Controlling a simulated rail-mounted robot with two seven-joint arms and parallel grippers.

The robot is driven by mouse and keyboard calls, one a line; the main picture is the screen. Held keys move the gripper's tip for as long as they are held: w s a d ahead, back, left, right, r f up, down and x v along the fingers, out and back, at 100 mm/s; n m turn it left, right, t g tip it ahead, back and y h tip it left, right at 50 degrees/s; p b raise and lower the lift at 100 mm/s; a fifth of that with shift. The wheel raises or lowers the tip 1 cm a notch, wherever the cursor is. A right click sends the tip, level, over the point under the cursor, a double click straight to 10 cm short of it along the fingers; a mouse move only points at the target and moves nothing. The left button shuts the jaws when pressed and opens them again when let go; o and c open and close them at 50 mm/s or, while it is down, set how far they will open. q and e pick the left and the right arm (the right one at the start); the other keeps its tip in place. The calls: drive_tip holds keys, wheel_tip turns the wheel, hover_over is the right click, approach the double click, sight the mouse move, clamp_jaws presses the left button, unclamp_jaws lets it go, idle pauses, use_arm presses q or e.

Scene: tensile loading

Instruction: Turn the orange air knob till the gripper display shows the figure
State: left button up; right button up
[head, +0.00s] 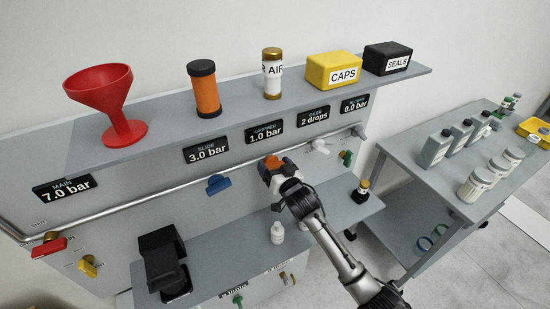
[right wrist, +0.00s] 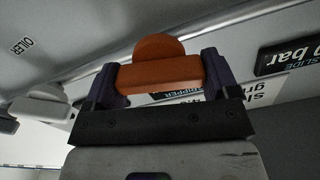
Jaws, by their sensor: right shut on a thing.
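The orange air knob (head: 273,162) sits on the panel under the gripper display (head: 264,133), which reads 1.0 bar. My right gripper (head: 277,172) is shut on the knob. In the right wrist view the knob (right wrist: 160,67) lies between the two dark fingers of my right gripper (right wrist: 158,78), with its rounded part showing above them. The label behind it is partly hidden by the fingers. My left gripper is not in view.
A blue knob (head: 218,184) is left of my gripper and a white one (head: 319,146) is right of it. A red funnel (head: 104,100) and yellow caps box (head: 334,70) stand on the shelf above. A small white bottle (head: 277,232) stands on the lower shelf.

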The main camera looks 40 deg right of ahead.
drive_tip(key=n+p, duration=0.3)
drive_tip(key=n, duration=0.1)
drive_tip(key=shift+a+r+n, duration=0.1)
drive_tip(key=shift+n, duration=0.2)
drive_tip(key=n+p, duration=0.1)
drive_tip(key=n, duration=0.1)
drive_tip(key=shift+n+p, duration=0.3)
drive_tip(key=n+p, duration=0.1)
drive_tip(key=n, duration=0.1)
drive_tip(key=shift+n, duration=0.4)
drive_tip(key=n, duration=0.2)
drive_tip(key=shift+a+n+p, duration=0.1)
drive_tip(key=shift+n+p, duration=0.25)
drive_tip(key=shift+n, duration=0.05)
drive_tip(key=n, duration=0.3)
drive_tip(key=shift+f+p, duration=0.25)
drive_tip(key=shift+p, duration=0.05)
drive_tip(key=shift+n, duration=1.7)
drive_tip(key=shift+f, duration=0.1)
